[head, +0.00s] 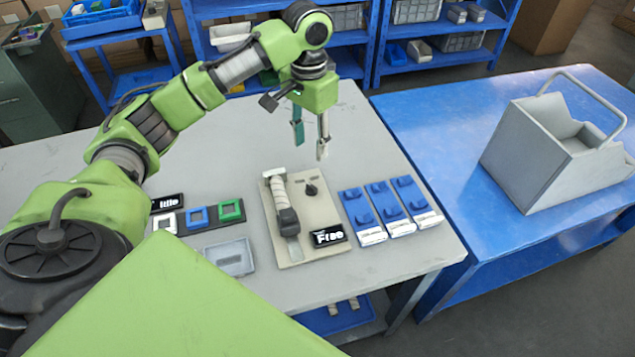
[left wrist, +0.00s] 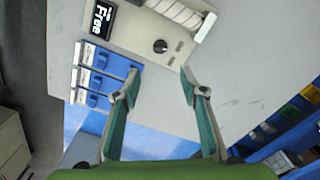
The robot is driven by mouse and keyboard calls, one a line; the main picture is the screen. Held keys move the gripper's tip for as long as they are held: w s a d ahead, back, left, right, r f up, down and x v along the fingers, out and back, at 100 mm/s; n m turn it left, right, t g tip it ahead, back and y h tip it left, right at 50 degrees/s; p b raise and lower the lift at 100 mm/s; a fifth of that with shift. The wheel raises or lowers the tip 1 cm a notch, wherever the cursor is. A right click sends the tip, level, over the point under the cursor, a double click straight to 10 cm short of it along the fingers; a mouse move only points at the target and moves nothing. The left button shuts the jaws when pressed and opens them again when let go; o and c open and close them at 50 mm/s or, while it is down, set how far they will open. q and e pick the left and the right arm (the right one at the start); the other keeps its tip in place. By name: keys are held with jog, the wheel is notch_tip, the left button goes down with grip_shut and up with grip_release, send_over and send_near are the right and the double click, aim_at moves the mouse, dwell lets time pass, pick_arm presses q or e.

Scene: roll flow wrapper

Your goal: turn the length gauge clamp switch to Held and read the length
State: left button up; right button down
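The length gauge (head: 298,215) is a beige board lying on the grey table, with a white ribbed roll (head: 277,190) and a dark slider (head: 287,222) along its left side. The black clamp switch knob (head: 311,189) sits on the board's upper right; it also shows in the left wrist view (left wrist: 160,46). The black display (head: 329,236) reads "Free". My left gripper (head: 309,150) hangs above the table behind the board, apart from the knob. Its teal-padded fingers are spread and empty in the left wrist view (left wrist: 163,80). My right gripper is not in view.
Several blue blocks with white labels (head: 390,208) lie right of the board. Left are square frames (head: 198,217), a display reading "little" and a grey tray (head: 232,257). A grey open bin (head: 555,150) stands on the blue table. The grey table behind the board is clear.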

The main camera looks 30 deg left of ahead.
aim_at(311, 186)
pick_arm(q)
notch_tip(311, 186, down, 14)
jog(key=shift+p, duration=0.5)
jog(key=c, duration=1.1)
